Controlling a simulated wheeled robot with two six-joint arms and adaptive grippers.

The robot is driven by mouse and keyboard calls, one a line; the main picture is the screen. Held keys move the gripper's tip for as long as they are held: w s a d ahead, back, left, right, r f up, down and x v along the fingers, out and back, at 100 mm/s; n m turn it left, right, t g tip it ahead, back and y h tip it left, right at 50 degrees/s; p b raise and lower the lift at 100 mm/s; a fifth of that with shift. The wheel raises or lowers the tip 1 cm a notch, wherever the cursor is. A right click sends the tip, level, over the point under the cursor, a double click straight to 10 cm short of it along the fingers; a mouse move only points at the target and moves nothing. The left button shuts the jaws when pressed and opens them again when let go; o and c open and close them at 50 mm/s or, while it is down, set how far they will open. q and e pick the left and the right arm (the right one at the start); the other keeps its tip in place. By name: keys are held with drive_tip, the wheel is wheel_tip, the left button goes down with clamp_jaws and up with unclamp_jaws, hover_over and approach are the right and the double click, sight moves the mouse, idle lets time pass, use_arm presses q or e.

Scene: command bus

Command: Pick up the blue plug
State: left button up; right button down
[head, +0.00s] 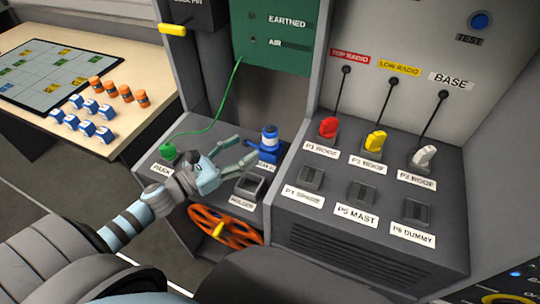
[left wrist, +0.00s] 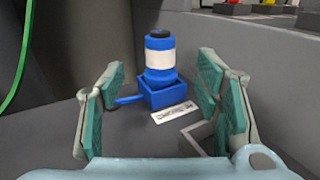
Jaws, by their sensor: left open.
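The blue plug (head: 269,138) has a white band and a dark top. It stands upright in a blue square socket (head: 266,154) on the grey console. My left gripper (head: 245,149) is open and empty, just left of the plug. In the left wrist view the plug (left wrist: 160,58) is ahead, between and beyond the open fingers (left wrist: 160,105), and no finger is seen touching it. A label lies in front of the socket, partly hidden by my gripper in the head view. My right gripper is not in view.
A green plug (head: 168,152) with a green cable sits left of my gripper. An empty holder (head: 249,187) is in front of the blue socket. An orange handwheel (head: 225,226) is below. Red, yellow and white plugs (head: 424,156) stand on the right panel.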

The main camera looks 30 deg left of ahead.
sight(264, 139)
use_arm(q)
drive_tip(key=p+x, duration=0.2)
drive_tip(key=x, duration=0.1)
drive_tip(key=shift+w+r, duration=0.2)
drive_tip(key=shift+w, duration=0.2)
drive_tip(key=x, duration=0.4)
drive_tip(key=f+p+x, duration=0.1)
drive_tip(key=x, duration=0.1)
drive_tip(key=shift+d, duration=0.25)
clamp_jaws()
